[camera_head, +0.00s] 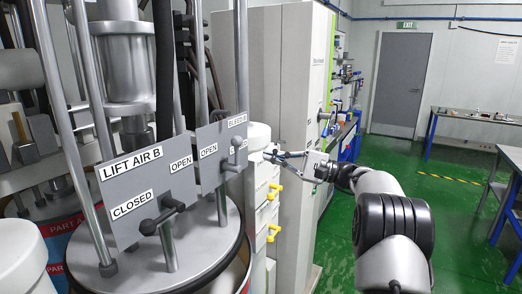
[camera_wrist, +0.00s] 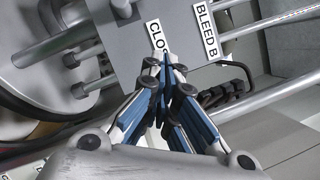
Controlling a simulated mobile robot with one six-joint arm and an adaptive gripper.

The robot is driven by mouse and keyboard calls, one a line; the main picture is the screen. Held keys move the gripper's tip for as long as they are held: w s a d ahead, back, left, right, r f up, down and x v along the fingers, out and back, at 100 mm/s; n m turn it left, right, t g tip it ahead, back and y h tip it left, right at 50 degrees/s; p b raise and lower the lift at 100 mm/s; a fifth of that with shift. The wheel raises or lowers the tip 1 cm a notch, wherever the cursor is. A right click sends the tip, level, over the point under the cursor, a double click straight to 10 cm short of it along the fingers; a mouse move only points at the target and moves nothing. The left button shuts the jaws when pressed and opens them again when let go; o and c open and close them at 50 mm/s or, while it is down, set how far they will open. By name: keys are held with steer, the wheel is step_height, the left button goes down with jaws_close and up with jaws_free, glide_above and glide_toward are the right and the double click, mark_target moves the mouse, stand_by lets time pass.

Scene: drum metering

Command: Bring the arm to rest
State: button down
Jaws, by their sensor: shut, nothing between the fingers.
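My arm reaches forward from the lower right in the head view. My gripper (camera_head: 272,154) is shut and empty beside the grey BLEED B panel (camera_head: 209,172), just to its right. In the wrist view the blue-padded fingers of my gripper (camera_wrist: 165,62) come together in front of the same panel (camera_wrist: 140,38), with the BLEED B label (camera_wrist: 206,28) just beyond. The finger tips partly cover the CLOSED label (camera_wrist: 156,38). Whether the fingers touch the panel cannot be told.
The LIFT AIR B panel (camera_head: 145,190) with its dark valve handle (camera_head: 160,216) stands left, over a drum lid (camera_head: 190,250). White containers with yellow taps (camera_head: 275,188) stand below my gripper. A tall cabinet (camera_head: 285,75) rises behind. Green floor (camera_head: 450,215) is open at right.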

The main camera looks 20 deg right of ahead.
steer(key=s+d, duration=0.4)
steer(key=s+a+n+g+h, duration=0.2)
steer(key=s+a+g+h, duration=0.15)
steer(key=a, duration=1.05)
steer(key=s+a+f+n+g+h, duration=0.3)
steer(key=s+a+g, duration=0.1)
steer(key=s+a, duration=0.55)
steer(key=s+a+f+n+g+h, duration=0.1)
steer(key=s+f+h, duration=0.1)
steer(key=s, duration=0.4)
steer(key=s+a+f+n+h, duration=0.2)
steer(key=s+f, duration=0.1)
steer(key=s, duration=0.3)
steer(key=s+d+f+n+t+h, duration=0.1)
steer(key=s+d+f+n+h, duration=0.1)
steer(key=s, duration=0.4)
steer(key=s+d+f+n+h, duration=0.3)
steer(key=s+f+h, duration=0.1)
steer(key=s, duration=0.3)
steer(key=shift+d+f+t, duration=0.15)
steer(key=shift+f+t, duration=0.2)
steer(key=shift+f, duration=0.15)
